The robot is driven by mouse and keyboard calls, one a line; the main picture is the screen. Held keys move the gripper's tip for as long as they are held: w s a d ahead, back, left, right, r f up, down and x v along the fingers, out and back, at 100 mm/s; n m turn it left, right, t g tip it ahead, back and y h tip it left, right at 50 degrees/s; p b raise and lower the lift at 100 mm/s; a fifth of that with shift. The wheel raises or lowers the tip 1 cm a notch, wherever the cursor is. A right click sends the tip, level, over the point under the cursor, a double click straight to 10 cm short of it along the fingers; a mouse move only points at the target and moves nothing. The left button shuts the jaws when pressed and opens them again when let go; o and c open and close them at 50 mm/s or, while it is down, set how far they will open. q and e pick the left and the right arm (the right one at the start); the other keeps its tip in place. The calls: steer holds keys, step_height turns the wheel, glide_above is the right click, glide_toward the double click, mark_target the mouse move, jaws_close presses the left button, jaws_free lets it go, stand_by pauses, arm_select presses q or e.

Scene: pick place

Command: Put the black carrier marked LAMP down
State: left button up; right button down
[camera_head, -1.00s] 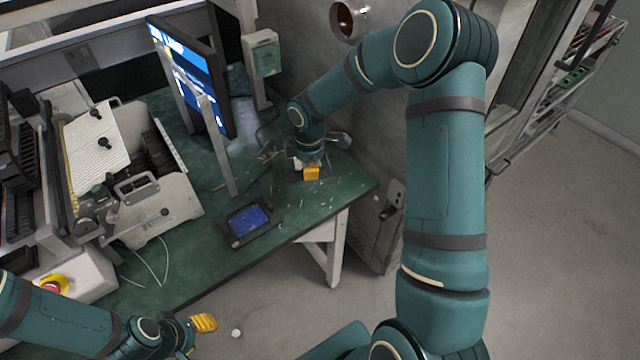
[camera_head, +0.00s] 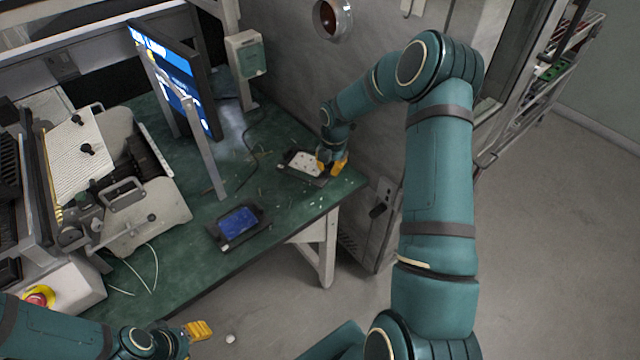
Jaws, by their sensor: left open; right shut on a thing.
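My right gripper (camera_head: 332,165), with yellow fingers, is low over the far right corner of the green table. It is shut on a small flat piece (camera_head: 302,161) with a pale, dotted top and a dark edge, which I take to be the carrier. The gripper and wrist hide part of it, and no LAMP marking can be read. I cannot tell whether it touches the table. My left gripper (camera_head: 197,330) is open and empty at the bottom left, in front of the table's near edge.
A black device with a blue screen (camera_head: 238,224) lies near the table's front edge. A monitor (camera_head: 172,75) on a pale post stands left of the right gripper, and a grey machine (camera_head: 125,180) fills the left side. A cabinet wall (camera_head: 300,75) rises behind. Pale scraps lie around.

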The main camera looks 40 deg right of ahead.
mark_target(328, 191)
step_height(328, 191, down, 8)
steer(key=shift+r+b, duration=0.1)
steer(key=shift+b, duration=0.3)
steer(key=shift+r, duration=0.1)
steer(key=c, duration=1.4)
jaws_free()
steer(key=shift+o, duration=1.3)
